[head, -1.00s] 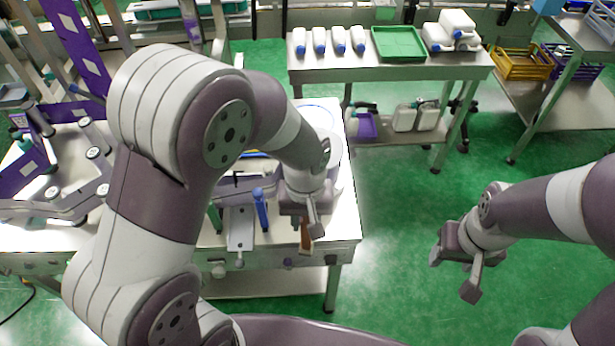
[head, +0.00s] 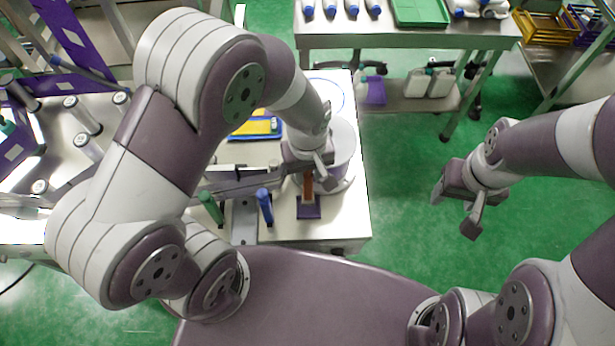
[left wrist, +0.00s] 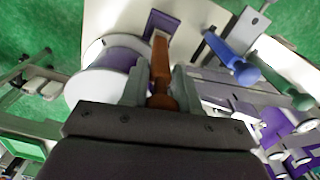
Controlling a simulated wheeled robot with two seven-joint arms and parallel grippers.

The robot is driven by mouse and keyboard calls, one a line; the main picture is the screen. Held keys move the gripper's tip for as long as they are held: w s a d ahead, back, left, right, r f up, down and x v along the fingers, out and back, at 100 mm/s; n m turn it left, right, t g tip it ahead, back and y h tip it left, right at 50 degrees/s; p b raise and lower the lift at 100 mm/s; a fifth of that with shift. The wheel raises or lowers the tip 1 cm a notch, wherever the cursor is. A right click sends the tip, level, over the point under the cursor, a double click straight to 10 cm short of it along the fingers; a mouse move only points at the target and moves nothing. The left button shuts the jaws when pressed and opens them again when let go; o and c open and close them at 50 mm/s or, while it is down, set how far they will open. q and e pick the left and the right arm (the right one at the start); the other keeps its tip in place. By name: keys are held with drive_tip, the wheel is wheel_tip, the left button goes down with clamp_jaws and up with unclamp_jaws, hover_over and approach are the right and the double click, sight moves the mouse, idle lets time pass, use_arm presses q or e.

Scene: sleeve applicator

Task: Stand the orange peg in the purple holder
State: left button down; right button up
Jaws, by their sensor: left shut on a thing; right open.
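The orange peg (head: 308,186) is held between the fingers of my left gripper (head: 319,168), which is shut on it. In the left wrist view the peg (left wrist: 160,62) points away from the gripper (left wrist: 160,85). The purple holder (head: 309,210) sits on the white table near its front edge, just below the peg in the head view. It also shows in the left wrist view (left wrist: 163,22), at the peg's far end. I cannot tell whether the peg's end is inside the holder or just above it. My right gripper (head: 456,206) is open and empty, over the green floor.
A blue peg (head: 264,206) and a green peg (head: 209,206) stand left of the holder. A white and purple spool (left wrist: 112,68) is close beside my left gripper. A purple-framed machine (head: 70,35) fills the left. A side table (head: 400,38) stands behind.

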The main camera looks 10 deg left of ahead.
use_arm(q)
drive_tip(key=f, duration=0.3)
drive_tip(key=shift+s+d, duration=0.2)
drive_tip(key=shift+s, duration=0.1)
drive_tip(key=shift+w+a+f, duration=0.1)
drive_tip(key=shift+a+f, duration=0.05)
drive_tip(key=shift+f, duration=0.1)
drive_tip(key=c, duration=0.8)
unclamp_jaws()
drive_tip(key=shift+r, duration=0.1)
wheel_tip(320, 180, up, 12)
drive_tip(key=shift+f+b, duration=0.2)
drive_tip(key=shift+b, duration=0.25)
drive_tip(key=s+a+m, duration=0.1)
drive_tip(key=a+m, duration=0.1)
drive_tip(key=a, duration=0.1)
drive_tip(key=s+a+m+t, duration=0.1)
drive_tip(key=a+m, duration=0.1)
drive_tip(key=s+a+m, duration=0.1)
drive_tip(key=a, duration=0.2)
drive_tip(key=shift+s+a+r+m, duration=0.25)
drive_tip(key=shift+a+m, duration=0.1)
drive_tip(key=shift+m, duration=0.05)
